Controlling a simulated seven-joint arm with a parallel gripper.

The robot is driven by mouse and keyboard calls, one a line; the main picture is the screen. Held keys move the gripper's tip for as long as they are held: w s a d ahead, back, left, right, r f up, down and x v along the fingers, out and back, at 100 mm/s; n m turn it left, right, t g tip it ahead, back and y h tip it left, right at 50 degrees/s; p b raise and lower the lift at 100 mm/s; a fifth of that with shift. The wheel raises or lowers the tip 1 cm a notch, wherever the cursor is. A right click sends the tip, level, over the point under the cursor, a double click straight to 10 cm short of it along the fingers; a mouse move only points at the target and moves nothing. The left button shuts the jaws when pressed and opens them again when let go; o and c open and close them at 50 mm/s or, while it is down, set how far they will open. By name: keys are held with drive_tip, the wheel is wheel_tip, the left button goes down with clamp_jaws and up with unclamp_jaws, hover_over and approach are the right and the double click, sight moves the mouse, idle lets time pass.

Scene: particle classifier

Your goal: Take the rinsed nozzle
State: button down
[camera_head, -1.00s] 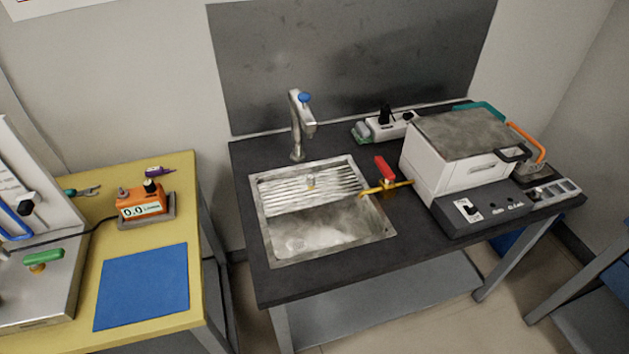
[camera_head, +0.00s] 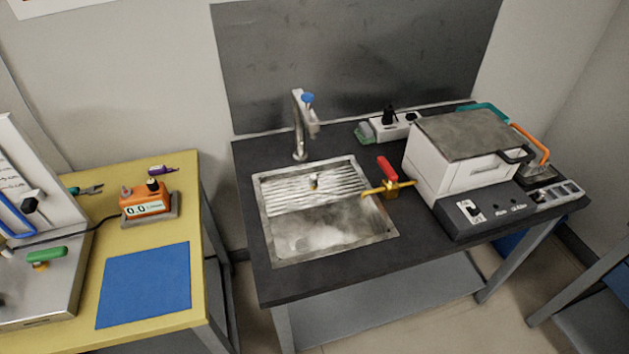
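A small nozzle-like piece (camera_head: 314,181), silvery with a brass tint, sits on the ribbed rack (camera_head: 290,195) in the back part of the metal sink (camera_head: 385,236). It is too small to make out in detail. A tall tap (camera_head: 299,130) with a blue knob stands behind the sink. A brass valve with a red handle (camera_head: 388,170) is at the sink's right edge, its spout pointing over the basin. My gripper is not in view.
A white box-shaped machine (camera_head: 450,175) with a grey lid stands right of the sink. A power strip (camera_head: 394,126) lies at the back. The yellow table (camera_head: 215,330) at left holds an orange meter (camera_head: 145,199) and a blue mat (camera_head: 145,284). The dark counter's front strip (camera_head: 350,270) is clear.

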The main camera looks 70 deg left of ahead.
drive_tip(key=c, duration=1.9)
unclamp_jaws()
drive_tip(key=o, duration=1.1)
